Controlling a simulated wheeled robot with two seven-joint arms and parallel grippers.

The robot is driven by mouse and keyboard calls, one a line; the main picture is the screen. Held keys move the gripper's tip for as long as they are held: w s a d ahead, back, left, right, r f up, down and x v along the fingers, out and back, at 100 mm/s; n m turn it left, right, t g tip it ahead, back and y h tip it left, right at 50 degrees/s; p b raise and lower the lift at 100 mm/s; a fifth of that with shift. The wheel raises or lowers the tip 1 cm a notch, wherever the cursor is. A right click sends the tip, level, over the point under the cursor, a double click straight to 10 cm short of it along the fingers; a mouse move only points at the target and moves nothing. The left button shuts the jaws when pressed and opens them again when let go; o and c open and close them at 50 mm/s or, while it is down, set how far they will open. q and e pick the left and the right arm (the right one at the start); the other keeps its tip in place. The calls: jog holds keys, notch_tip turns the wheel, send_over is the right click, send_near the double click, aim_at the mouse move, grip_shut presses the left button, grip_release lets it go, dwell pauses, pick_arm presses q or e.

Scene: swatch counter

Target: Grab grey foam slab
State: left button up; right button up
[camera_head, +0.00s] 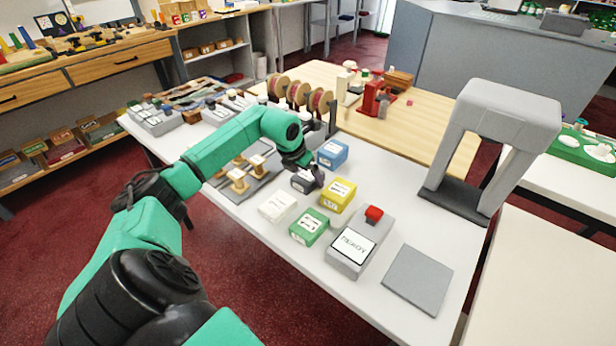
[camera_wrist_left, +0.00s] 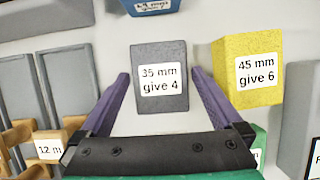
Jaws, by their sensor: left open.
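The grey foam slab (camera_wrist_left: 160,102) is a dark grey block with a white label reading "35 mm give 4". In the left wrist view it lies between my left gripper's two purple fingers (camera_wrist_left: 160,74), with a gap on each side. My left gripper is open and empty of any grip. In the head view the slab (camera_head: 299,184) is partly hidden by my left gripper (camera_head: 311,178), which is over it. My right gripper is not in view.
A yellow block (camera_head: 338,196), blue block (camera_head: 332,153), white block (camera_head: 277,207) and green block (camera_head: 309,227) stand close around the slab. A grey device with a red button (camera_head: 374,214), a flat grey plate (camera_head: 418,280) and a tall grey arch (camera_head: 505,110) are to the right.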

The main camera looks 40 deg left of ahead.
pick_arm(q)
jog(key=shift+r, duration=0.1)
jog(key=c, duration=1.2)
